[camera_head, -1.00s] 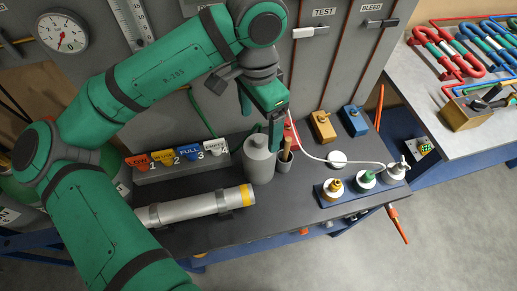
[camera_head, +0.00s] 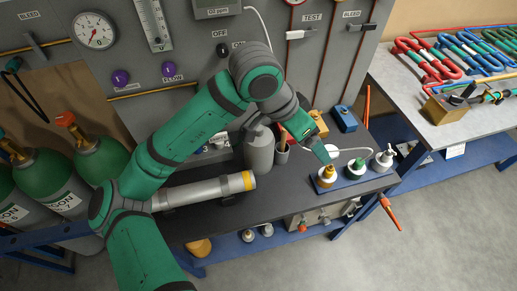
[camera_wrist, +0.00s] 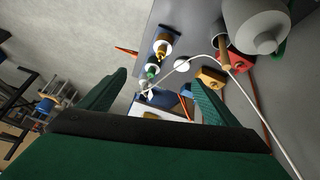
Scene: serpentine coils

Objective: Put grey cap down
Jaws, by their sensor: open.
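My gripper (camera_head: 318,152) is open, with nothing between its fingers. In the head view it hangs over the bench behind the small blue rack (camera_head: 345,182). The rack holds a brass-topped fitting (camera_head: 327,175), a green-topped fitting (camera_head: 356,167) and a grey-topped fitting (camera_head: 384,158), the likeliest grey cap, standing upright at the right end. In the wrist view my spread gripper (camera_wrist: 160,82) frames the row, with the grey fitting (camera_wrist: 146,90) nearest and the brass one (camera_wrist: 162,48) farther off.
A grey bottle (camera_head: 259,150) and a cup with a wooden handle (camera_head: 282,152) stand left of my gripper. A grey cylinder with a yellow band (camera_head: 215,189) lies in front. A white tube (camera_head: 350,150) runs behind the rack. Blue (camera_head: 346,118) and yellow blocks stand behind.

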